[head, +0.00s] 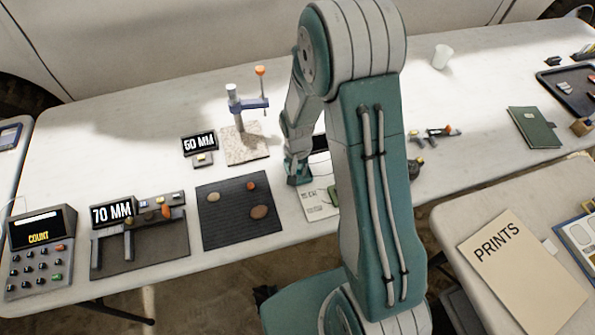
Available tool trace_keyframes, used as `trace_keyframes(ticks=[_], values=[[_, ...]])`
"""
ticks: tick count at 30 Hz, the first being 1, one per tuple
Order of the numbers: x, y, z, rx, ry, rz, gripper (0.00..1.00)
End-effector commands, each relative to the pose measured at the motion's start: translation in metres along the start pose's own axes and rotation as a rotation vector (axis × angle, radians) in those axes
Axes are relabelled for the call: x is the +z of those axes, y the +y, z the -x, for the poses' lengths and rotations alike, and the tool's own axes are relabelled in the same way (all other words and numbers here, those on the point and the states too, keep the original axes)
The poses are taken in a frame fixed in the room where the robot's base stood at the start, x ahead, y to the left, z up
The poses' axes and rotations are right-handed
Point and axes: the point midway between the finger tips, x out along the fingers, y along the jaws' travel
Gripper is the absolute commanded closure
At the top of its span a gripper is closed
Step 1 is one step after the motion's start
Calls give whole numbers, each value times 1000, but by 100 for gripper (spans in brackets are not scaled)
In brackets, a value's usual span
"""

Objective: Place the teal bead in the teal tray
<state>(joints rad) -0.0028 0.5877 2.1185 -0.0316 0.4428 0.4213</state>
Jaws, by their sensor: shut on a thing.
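My arm reaches over the table, and its teal wrist end shows in the head view just left of the upper link. My gripper's fingers are hidden behind that link, so I cannot see what they hold. I cannot make out the teal bead. No tray that is clearly teal shows. A small green patch (333,194) lies on a pale card (317,206), partly covered by my arm, and I cannot tell what it is.
A dark mat (228,225) holds a tan, an orange and a brown piece. Left are a caliper (128,240) by a 70 MM display (112,213) and a keypad (40,255). A clamp stand (237,110) stands behind. A white cup (442,56) is at back right.

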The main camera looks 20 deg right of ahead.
Motion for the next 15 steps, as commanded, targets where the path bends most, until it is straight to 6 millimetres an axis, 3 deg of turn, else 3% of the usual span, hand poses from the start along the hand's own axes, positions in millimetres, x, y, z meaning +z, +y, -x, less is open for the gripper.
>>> trace_keyframes(ticks=[3, 12, 13, 14, 15], values=[[0, 1, -15, 0, -2, -2, 92], [1, -2, -17, 2, 1, -1, 92], [1, -2, -17, 2, 1, -1, 70], [1, -2, -17, 2, 2, -1, 60], [1, -2, -17, 1, 2, -1, 60]])
